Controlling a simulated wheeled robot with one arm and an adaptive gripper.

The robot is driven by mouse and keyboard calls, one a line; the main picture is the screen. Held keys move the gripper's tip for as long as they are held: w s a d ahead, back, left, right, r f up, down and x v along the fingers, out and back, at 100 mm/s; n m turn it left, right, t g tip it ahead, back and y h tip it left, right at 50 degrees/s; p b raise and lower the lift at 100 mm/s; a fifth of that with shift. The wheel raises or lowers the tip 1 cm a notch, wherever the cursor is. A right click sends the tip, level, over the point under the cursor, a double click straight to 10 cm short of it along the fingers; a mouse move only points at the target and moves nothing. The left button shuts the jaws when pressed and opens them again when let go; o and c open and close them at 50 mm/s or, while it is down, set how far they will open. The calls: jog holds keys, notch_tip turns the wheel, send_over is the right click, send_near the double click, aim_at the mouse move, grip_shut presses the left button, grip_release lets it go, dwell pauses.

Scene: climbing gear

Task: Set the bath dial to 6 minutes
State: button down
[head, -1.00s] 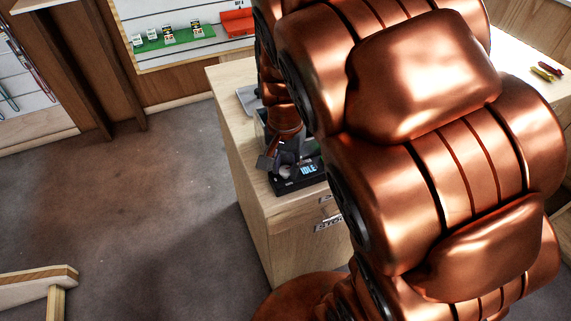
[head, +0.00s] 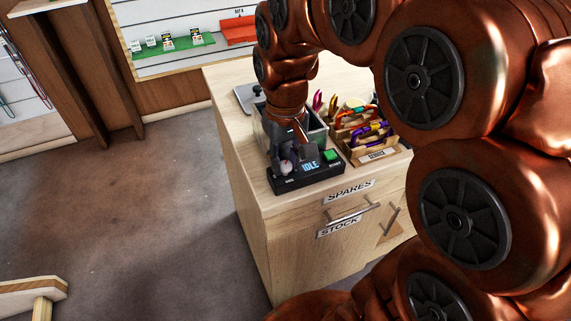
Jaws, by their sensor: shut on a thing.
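The bath (head: 318,136) is a grey open-topped unit with a black front panel (head: 312,183), standing on the wooden cabinet near its left edge. The panel has a display (head: 311,166) reading IDLE and a green button (head: 330,155). The pale round dial (head: 286,168) is at the panel's left end. My gripper (head: 290,159) points down at the dial and is shut on it. The fingers hide part of the dial, and its setting cannot be read.
A wooden tray (head: 378,153) of colourful climbing gear stands right of the bath. Drawers labelled SPARES (head: 349,191) and STOCK are in the cabinet front (head: 262,245). A red tray (head: 238,31) sits on the back shelf. Open floor lies left.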

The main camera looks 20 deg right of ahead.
aim_at(286, 165)
jog(key=shift+n+b, duration=0.4)
jog(key=shift+n, duration=0.7)
jog(key=c, duration=0.8)
grip_release()
jog(key=shift+c, duration=0.2)
jog(key=shift+r, duration=0.15)
notch_tip(286, 165, up, 12)
jog(key=shift+s+f, duration=0.15)
jog(key=shift+f, duration=0.05)
jog(key=s+f+m+g+p, duration=0.1)
jog(key=s+f+p, duration=0.1)
jog(key=s+f, duration=0.4)
jog(key=s+f+m+p, duration=0.1)
jog(key=s+f+p, duration=0.2)
jog(key=s, duration=1)
notch_tip(286, 165, down, 3)
jog(key=shift+f+m+g, duration=0.1)
jog(key=shift+m+g, duration=0.3)
